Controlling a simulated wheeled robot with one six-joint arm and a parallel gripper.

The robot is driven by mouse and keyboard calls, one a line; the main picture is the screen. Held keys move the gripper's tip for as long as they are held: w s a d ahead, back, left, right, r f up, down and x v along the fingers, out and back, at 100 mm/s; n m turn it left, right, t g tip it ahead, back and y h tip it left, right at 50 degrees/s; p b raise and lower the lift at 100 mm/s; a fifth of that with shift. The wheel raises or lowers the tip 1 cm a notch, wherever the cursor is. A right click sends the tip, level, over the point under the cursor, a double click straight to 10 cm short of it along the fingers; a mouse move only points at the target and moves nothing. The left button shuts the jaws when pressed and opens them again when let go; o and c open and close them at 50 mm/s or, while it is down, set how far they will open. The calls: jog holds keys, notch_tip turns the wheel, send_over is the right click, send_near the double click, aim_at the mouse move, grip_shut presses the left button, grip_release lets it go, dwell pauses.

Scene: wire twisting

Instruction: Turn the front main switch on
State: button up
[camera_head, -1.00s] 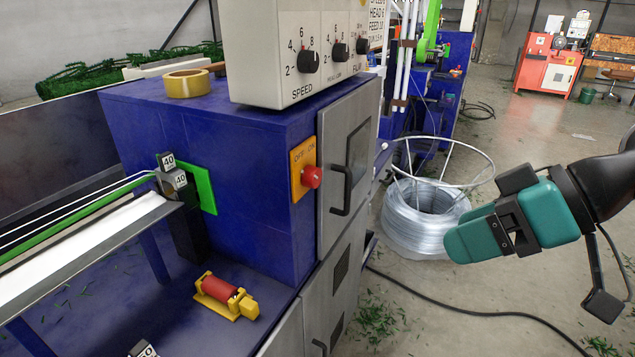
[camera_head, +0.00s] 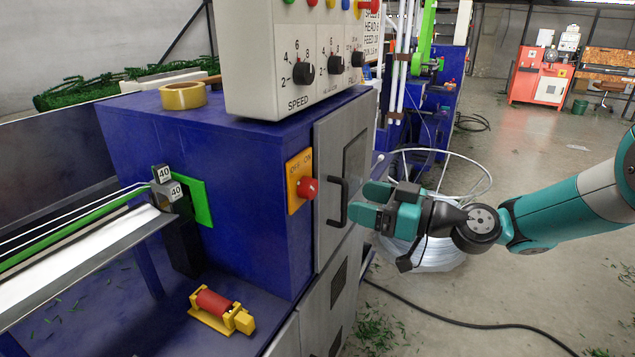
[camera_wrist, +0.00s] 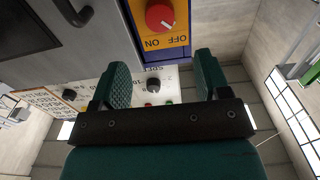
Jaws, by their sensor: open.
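The main switch is a red knob (camera_head: 308,187) on an orange plate (camera_head: 294,199) marked OFF and ON, on the front of the blue machine. In the wrist view the red knob (camera_wrist: 160,16) is at the top centre, beyond the fingertips, with the OFF and ON lettering below it. My gripper (camera_head: 367,203) is to the right of the knob in the head view, apart from it, in front of the grey door. Its teal fingers also show in the wrist view (camera_wrist: 154,80), spread apart with nothing between them.
A grey door with a dark handle (camera_head: 338,202) lies between the switch and my gripper in the head view. A control box (camera_head: 296,60) with dials stands on top of the machine. A wire coil (camera_head: 440,255) sits on the floor behind my gripper.

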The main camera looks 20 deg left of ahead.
aim_at(314, 188)
jog(key=a, duration=0.3)
jog(key=a+p, duration=0.1)
jog(key=a, duration=0.2)
jog(key=a+p, duration=0.1)
jog(key=a, duration=0.3)
jog(key=shift+w, duration=0.4)
jog(key=shift+c, duration=0.4)
jog(key=c, duration=0.8)
